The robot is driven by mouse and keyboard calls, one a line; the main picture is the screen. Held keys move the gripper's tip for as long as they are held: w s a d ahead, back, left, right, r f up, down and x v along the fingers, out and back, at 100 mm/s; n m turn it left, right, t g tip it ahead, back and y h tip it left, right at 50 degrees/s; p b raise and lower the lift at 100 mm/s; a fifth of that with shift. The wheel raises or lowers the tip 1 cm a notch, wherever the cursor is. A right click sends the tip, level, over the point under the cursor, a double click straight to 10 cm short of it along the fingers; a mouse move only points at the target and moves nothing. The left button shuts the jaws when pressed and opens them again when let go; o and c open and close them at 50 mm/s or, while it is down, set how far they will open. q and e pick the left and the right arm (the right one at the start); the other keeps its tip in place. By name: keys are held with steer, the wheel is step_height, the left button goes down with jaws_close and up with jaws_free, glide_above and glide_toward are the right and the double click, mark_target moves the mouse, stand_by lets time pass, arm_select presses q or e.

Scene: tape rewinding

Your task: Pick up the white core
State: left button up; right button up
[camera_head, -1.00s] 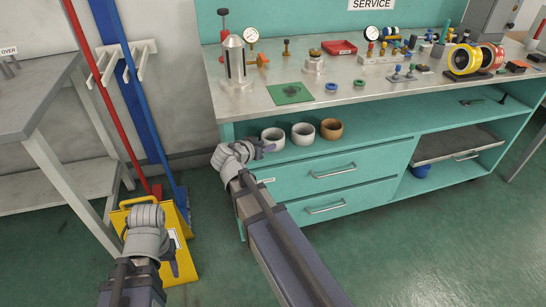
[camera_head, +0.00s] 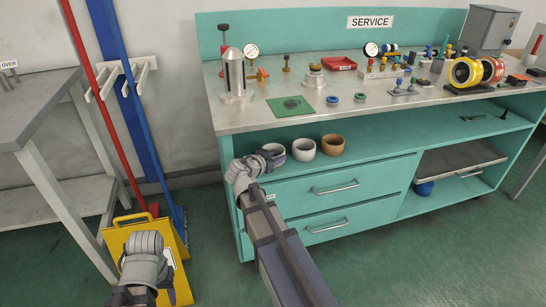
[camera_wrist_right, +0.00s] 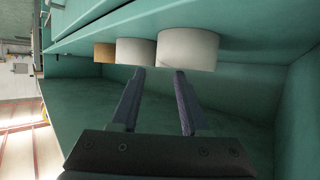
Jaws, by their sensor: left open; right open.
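A white core (camera_head: 304,149) stands on the shelf under the bench top, between a pale grey-white core (camera_head: 274,151) on its left and a brown core (camera_head: 331,145) on its right. My right gripper (camera_head: 277,160) is open at the shelf's left front, by the pale core, which it partly covers. In the right wrist view, the open fingers (camera_wrist_right: 160,74) point toward the gap between the white core (camera_wrist_right: 136,51) and the larger-looking pale core (camera_wrist_right: 188,49); nothing is between them. My left gripper (camera_head: 168,285) is open and empty, low at the left.
The bench top (camera_head: 250,118) above the shelf carries a green mat (camera_head: 290,106) and several fittings. Drawers (camera_head: 333,188) lie below the shelf. A yellow floor sign (camera_head: 180,262) stands behind my left arm.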

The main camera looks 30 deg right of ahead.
mark_target(282, 154)
steer(key=b+x, duration=0.1)
steer(key=x, duration=0.3)
steer(key=shift+d+f, duration=0.1)
steer(key=shift+d, duration=0.1)
steer(key=shift+s, duration=0.1)
jaws_close()
